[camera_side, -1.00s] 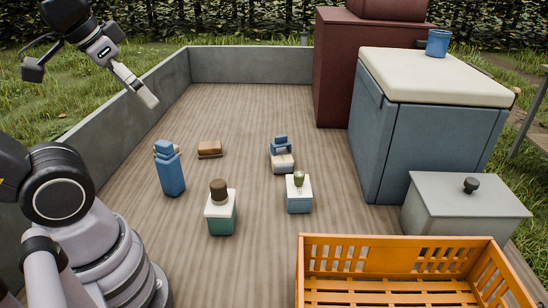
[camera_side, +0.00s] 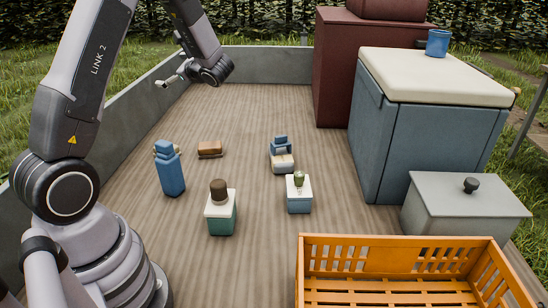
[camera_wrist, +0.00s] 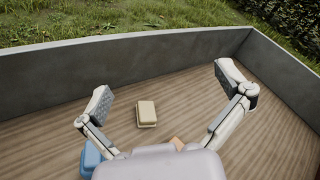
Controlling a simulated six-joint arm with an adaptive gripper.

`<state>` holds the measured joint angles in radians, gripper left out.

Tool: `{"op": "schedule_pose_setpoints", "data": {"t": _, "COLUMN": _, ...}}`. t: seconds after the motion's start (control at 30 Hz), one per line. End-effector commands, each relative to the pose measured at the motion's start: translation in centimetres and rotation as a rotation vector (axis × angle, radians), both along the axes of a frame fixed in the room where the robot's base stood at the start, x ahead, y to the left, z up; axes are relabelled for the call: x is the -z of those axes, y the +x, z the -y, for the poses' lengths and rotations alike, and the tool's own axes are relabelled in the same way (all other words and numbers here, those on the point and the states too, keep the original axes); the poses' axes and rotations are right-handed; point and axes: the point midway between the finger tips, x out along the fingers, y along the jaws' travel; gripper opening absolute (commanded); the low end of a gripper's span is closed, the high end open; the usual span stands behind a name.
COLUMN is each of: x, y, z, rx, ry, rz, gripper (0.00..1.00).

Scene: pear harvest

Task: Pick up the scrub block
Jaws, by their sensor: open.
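Two small blocks lie on the wooden bed, and I cannot tell for sure which one is the scrub block. A cream block (camera_wrist: 147,113) lies flat between my spread fingers in the wrist view, short of the wall; in the side view it is mostly hidden behind the blue bottle (camera_side: 171,172). A brown block (camera_side: 209,149) lies right of that bottle, and its orange-brown edge (camera_wrist: 177,143) shows in the wrist view. My gripper (camera_wrist: 163,88) is open and empty. In the side view my gripper (camera_side: 170,74) is high, near the left wall.
A green-based jar (camera_side: 221,216), a blue-and-white box (camera_side: 299,200) and a blue-and-cream item (camera_side: 282,160) stand nearby. An orange crate (camera_side: 400,240), a grey box (camera_side: 462,208) and a blue cooler (camera_side: 425,150) fill the right. Grey walls (camera_side: 250,65) edge the bed.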

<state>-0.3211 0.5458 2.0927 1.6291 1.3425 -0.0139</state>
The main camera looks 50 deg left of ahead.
Motion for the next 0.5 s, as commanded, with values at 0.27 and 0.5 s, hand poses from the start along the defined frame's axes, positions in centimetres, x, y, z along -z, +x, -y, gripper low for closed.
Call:
{"op": "schedule_pose_setpoints", "data": {"t": 0.27, "x": 14.2, "y": 8.0, "z": -5.4, "rx": 0.411, "ry": 0.218, "rz": -0.381, "gripper": 1.0}}
{"op": "schedule_pose_setpoints", "data": {"t": 0.5, "x": 24.1, "y": 9.9, "z": -4.8, "rx": 0.684, "ry": 0.267, "rz": -0.484, "gripper": 1.0}}
